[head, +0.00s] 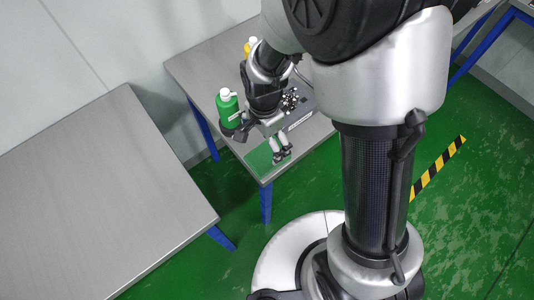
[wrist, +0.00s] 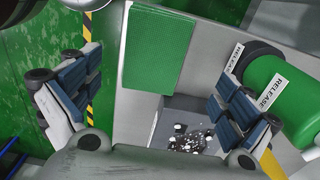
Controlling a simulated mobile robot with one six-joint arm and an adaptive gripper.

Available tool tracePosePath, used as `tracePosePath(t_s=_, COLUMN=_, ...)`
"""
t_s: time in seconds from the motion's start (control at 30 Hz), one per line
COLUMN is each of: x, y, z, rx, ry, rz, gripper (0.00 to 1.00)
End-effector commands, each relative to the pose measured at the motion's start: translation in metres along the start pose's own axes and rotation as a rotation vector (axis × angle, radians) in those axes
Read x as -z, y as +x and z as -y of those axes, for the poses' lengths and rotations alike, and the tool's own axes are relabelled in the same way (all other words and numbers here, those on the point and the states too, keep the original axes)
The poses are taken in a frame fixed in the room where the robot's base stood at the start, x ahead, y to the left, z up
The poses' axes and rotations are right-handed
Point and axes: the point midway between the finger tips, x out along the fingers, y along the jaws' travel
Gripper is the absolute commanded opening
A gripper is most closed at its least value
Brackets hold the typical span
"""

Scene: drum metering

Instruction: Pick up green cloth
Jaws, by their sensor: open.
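The green cloth (head: 260,158) is a flat rectangle at the near corner of the small metal table. It also shows in the wrist view (wrist: 158,48), textured and lying flat at the top middle. My gripper (head: 282,154) is above the table at the cloth's right side in the head view. In the wrist view my gripper (wrist: 150,80) is open, with its fingers wide apart on either side of the cloth and nothing between them. The gap in height to the cloth is hard to tell.
A green bottle (head: 228,106) with a white cap stands left of my gripper; its label reads RELEASE in the wrist view (wrist: 275,90). A grey tray (head: 302,119) with dark and white bits is beside it. A yellow item (head: 249,45) stands behind. A bare metal table (head: 95,190) is at left.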

Motion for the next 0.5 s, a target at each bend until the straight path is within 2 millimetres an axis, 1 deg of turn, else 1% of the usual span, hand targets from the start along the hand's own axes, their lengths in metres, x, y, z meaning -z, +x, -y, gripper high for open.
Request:
tracePosePath(t_s=0.03, x=0.000, y=0.008, z=-0.001, rx=-0.002, ry=0.000, rz=0.001, gripper=0.98)
tracePosePath(t_s=0.27, x=0.000, y=0.018, z=-0.001, rx=0.000, ry=0.000, rz=0.000, gripper=0.98)
tracePosePath(t_s=0.37, x=0.001, y=0.030, z=-0.004, rx=-0.001, ry=0.000, rz=0.000, gripper=0.98)
tracePosePath(t_s=0.5, x=0.002, y=0.052, z=-0.009, rx=-0.002, ry=-0.001, rz=0.001, gripper=0.98)
